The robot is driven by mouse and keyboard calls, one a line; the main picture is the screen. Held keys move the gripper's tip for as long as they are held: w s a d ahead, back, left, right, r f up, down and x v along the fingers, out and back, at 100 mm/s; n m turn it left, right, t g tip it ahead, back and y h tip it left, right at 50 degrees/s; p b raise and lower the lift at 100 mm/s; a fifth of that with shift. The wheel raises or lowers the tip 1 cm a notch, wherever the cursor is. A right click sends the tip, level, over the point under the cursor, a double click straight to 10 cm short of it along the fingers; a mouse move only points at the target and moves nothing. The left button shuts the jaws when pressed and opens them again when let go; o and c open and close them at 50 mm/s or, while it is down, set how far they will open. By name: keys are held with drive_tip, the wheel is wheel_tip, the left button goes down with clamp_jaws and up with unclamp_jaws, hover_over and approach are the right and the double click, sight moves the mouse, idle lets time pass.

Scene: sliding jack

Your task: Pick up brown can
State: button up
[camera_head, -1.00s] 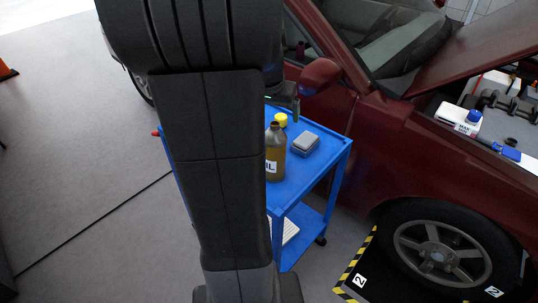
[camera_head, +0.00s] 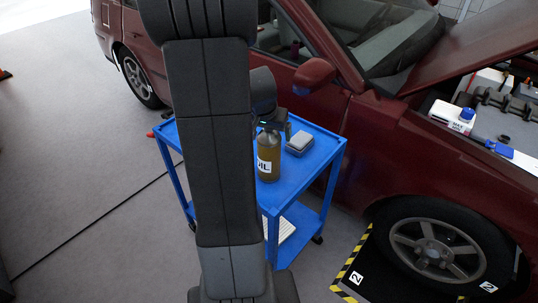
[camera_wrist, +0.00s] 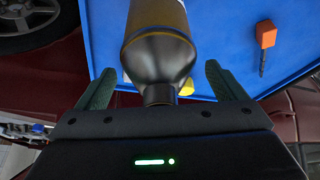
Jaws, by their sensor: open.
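The brown can (camera_head: 268,168) is a bottle-shaped container with a white label reading "IL" in part. It stands upright on the top of the blue cart (camera_head: 304,172). My gripper (camera_head: 272,124) is at its upper end in the head view, covering its top. In the wrist view, the can's body (camera_wrist: 157,20) and dark neck lie between the two green fingers of my gripper (camera_wrist: 160,69). The fingers are open, with a gap on each side of the neck.
A grey box (camera_head: 300,143) sits on the cart right of the can. A yellow object (camera_wrist: 186,87) shows behind the neck. An orange-handled tool (camera_wrist: 266,36) lies on the cart. A dark red car (camera_head: 330,115) stands close behind the cart.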

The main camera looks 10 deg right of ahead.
drive_tip(key=shift+c, duration=0.2)
drive_tip(key=c, duration=1.8)
drive_tip(key=shift+r, duration=0.15)
